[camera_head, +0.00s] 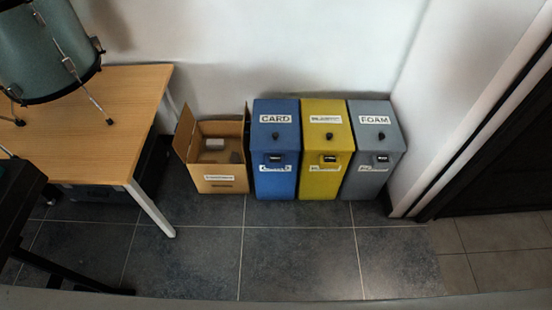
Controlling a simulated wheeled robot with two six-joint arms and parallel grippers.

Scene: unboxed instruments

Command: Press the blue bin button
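The blue bin (263,180) stands on the floor against the wall, leftmost of three bins in a row. Its sloped top carries a white label reading "CARD". A small dark round button (275,135) sits on that top, below the label. A dark piece (277,157) and another white label are on its front. The lid looks closed. Neither of my grippers is in view, and nothing touches the button.
A yellow bin (322,184) and a grey bin (366,184) stand to the right. An open cardboard box (222,186) stands left of the blue bin. A wooden table (130,100) holding a drum (45,50) is at left. The tiled floor (290,255) in front is clear.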

